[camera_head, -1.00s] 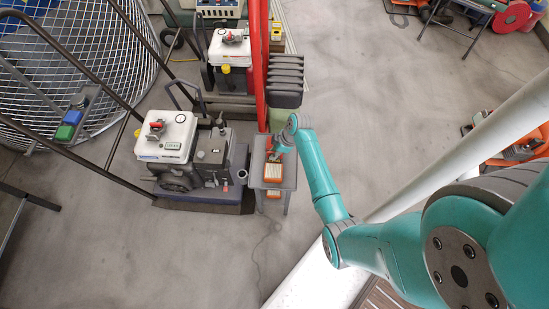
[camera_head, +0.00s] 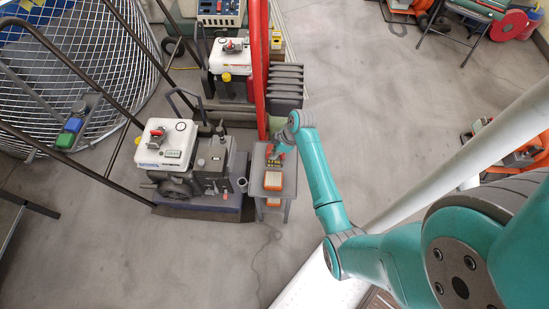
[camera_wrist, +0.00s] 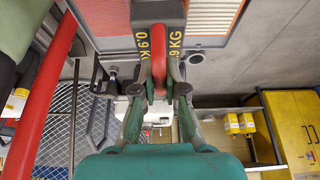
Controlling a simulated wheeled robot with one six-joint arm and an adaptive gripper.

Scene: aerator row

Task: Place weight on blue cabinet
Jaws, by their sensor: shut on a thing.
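The weight (camera_wrist: 158,12) is a dark grey block with yellow KG lettering and a red loop handle in the wrist view. My gripper (camera_wrist: 160,88) is shut on the red handle, with a finger on each side. In the head view my gripper (camera_head: 277,150) is over the back part of a small grey stand, with a bit of red and yellow from the weight beneath it. Whether the weight touches the stand cannot be told. No cabinet that is clearly blue can be made out in either view.
The grey stand (camera_head: 285,195) bears two orange-and-white boxes (camera_head: 273,181). A machine with a white top (camera_head: 166,142) is close to its left. A red post (camera_head: 260,70) rises behind. A yellow cabinet (camera_wrist: 295,125) shows in the wrist view. Floor to the right is open.

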